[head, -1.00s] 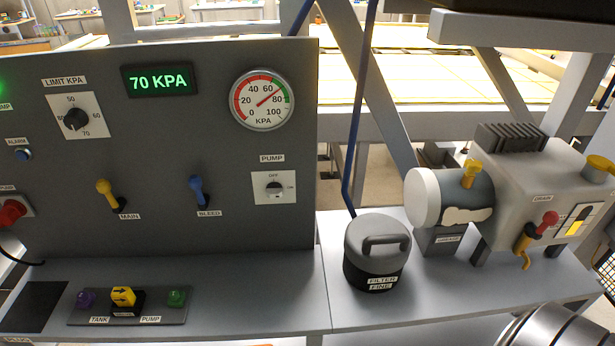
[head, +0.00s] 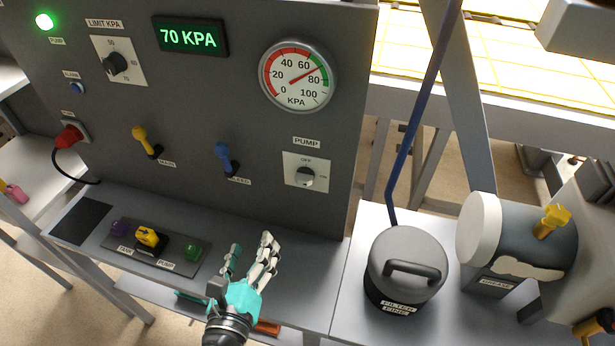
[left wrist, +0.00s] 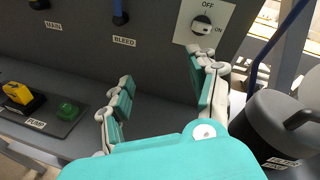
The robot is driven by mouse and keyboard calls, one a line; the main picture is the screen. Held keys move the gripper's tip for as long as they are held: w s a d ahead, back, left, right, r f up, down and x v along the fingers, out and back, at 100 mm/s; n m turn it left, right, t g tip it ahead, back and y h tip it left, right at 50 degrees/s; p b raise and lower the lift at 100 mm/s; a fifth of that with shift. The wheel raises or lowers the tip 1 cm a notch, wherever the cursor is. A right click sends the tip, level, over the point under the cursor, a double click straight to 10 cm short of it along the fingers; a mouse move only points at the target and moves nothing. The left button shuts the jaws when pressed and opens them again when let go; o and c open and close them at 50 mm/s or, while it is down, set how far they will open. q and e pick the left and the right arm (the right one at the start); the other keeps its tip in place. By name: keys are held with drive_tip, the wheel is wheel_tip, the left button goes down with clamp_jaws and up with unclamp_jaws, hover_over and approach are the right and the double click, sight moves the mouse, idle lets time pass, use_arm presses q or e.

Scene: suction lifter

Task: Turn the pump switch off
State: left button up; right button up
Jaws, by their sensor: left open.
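The pump switch (head: 305,176) is a dark rotary knob on a white plate marked OFF and ON, low on the right of the grey panel. In the left wrist view the pump switch (left wrist: 202,25) is at the top, above the fingers. Its pointer seems turned toward ON. The green pump lamp (head: 44,21) is lit. My left gripper (head: 250,262), teal and grey, is open and empty over the shelf, below and left of the switch and apart from it. In the wrist view its two fingers (left wrist: 163,97) stand spread. My right gripper is not in view.
A round filter canister (head: 405,268) stands right of the gripper. The blue bleed lever (head: 224,155) and yellow main lever (head: 143,138) stick out left of the switch. A blue hose rises behind the canister.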

sight(302, 182)
use_arm(q)
drive_tip(key=s+d+r+m+t+h, duration=0.1)
drive_tip(key=d+r+m+h, duration=0.2)
drive_tip(key=d+m, duration=0.3)
drive_tip(key=shift+m, duration=0.6)
drive_tip(key=p+x, duration=0.1)
drive_tip(key=x, duration=0.4)
drive_tip(key=p+x, duration=0.1)
drive_tip(key=x, duration=0.4)
drive_tip(key=a+p+x, duration=0.1)
drive_tip(key=p+x, duration=0.1)
drive_tip(key=x, duration=0.4)
drive_tip(key=shift+w, duration=0.25)
drive_tip(key=c, duration=1.1)
